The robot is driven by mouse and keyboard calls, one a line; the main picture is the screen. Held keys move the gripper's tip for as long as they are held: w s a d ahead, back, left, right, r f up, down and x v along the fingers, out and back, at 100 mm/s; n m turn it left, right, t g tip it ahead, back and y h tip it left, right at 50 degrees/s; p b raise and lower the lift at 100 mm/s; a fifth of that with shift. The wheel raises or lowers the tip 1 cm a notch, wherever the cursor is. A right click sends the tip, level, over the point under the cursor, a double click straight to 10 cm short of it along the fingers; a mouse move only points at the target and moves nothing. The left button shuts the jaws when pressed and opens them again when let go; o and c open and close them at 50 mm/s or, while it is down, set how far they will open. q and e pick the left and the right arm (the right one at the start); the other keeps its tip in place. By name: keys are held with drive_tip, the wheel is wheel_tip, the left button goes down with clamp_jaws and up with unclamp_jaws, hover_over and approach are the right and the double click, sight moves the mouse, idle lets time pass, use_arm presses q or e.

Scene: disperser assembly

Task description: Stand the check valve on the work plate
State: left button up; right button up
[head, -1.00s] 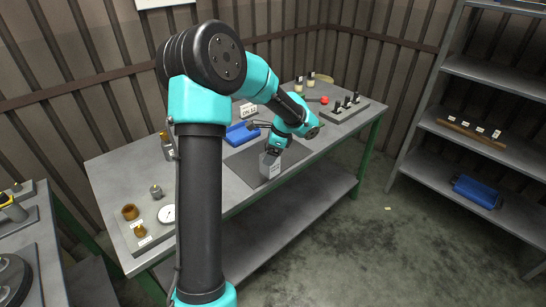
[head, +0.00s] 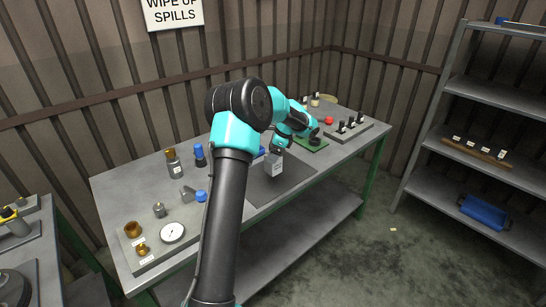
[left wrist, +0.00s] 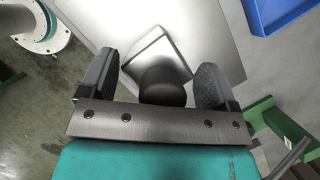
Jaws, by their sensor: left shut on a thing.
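My left gripper (head: 276,147) is shut on the dark round top (left wrist: 162,85) of a grey block-like part (head: 273,166). I take this part for the check valve, but its label is too small to read. It looks upright in the head view, over the dark work plate (head: 262,190). I cannot tell whether its base touches the plate. In the left wrist view, its square metal body (left wrist: 158,48) shows beyond the fingers, above the pale plate surface (left wrist: 210,28). My right gripper is not in view.
A blue tray (left wrist: 280,12) lies beside the plate, mostly behind my arm in the head view. A green board (head: 312,144) and a rack with black pegs (head: 350,130) stand to the right. A gauge (head: 172,233), brass parts and bottles occupy the left. The plate's front is clear.

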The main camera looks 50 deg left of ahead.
use_arm(q)
drive_tip(key=shift+w+a, duration=0.65)
drive_tip(key=shift+a, duration=0.15)
drive_tip(key=shift+w+a+f, duration=0.1)
drive_tip(key=shift+w+a, duration=0.1)
drive_tip(key=shift+w, duration=0.05)
drive_tip(key=shift+f, duration=1.75)
drive_tip(key=shift+f, duration=0.1)
drive_tip(key=o, duration=1.5)
drive_tip(key=v, duration=1.2)
